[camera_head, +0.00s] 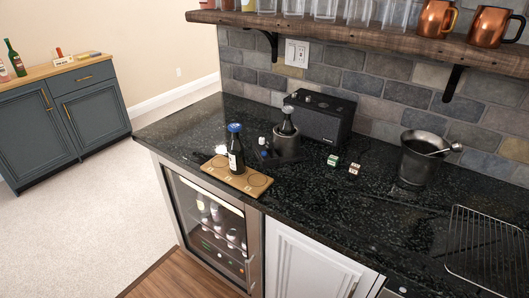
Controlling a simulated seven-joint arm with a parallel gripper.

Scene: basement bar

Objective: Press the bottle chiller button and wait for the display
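What looks like the bottle chiller (287,142) is a dark grey round holder on the black counter, near the back wall. A dark bottle (288,120) stands in it with its neck showing. A low dark base extends to its front left. Small white and blue parts (263,154) show at that side; I cannot tell whether one is the button. No lit display can be made out at this size. My gripper is not in view, and nothing touches the chiller from above.
A dark bottle with a blue cap (235,148) stands on a wooden board (257,182) in front left. A black box (324,115) stands behind the chiller. Two small cubes (333,160) lie to its right, then a metal bucket (418,160) and wire rack (485,248). A shelf overhangs the back.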

